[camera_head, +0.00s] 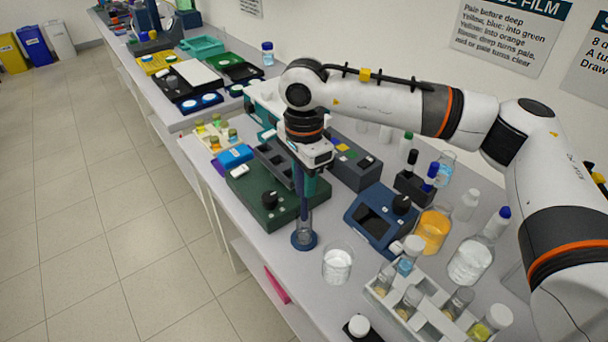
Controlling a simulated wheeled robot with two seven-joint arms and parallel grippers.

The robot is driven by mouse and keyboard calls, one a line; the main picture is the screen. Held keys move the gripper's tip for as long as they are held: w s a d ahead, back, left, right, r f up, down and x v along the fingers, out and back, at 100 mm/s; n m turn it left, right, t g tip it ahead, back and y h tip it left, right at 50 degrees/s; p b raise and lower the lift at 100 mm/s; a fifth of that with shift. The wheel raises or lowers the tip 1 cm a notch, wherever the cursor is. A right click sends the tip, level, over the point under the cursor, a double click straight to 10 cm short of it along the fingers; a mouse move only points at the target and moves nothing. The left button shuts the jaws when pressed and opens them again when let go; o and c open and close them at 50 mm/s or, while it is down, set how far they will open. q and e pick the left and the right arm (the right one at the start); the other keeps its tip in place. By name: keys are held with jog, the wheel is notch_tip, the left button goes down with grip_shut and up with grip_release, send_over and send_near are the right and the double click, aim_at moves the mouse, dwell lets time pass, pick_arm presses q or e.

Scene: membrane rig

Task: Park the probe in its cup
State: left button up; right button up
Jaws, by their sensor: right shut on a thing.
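My right gripper (308,172) points down over the bench and is shut on the probe (305,198), a slim dark blue and teal rod held roughly upright. The cup (304,239) is a narrow clear tube on a round blue base, standing near the bench's front edge. The probe's lower end lines up with the cup's mouth in this view. I cannot tell whether the tip is inside the cup or just above or behind it. My left gripper is not in view.
A dark green box (262,196) stands just left of the cup, and a beaker (337,264) of clear liquid stands at its right. A blue device (375,219), an orange-filled flask (432,229) and a white tube rack (427,318) crowd the right.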

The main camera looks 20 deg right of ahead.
jog(key=shift+f+b, duration=2.4)
jog(key=shift+f, duration=0.7)
jog(key=shift+f+b, duration=0.3)
jog(key=shift+b, duration=0.1)
jog(key=o, duration=0.9)
jog(key=shift+o, duration=0.2)
jog(key=shift+r, duration=0.1)
notch_tip(320, 180, up, 11)
jog(key=shift+b, duration=0.7)
jog(key=shift+r, duration=0.45)
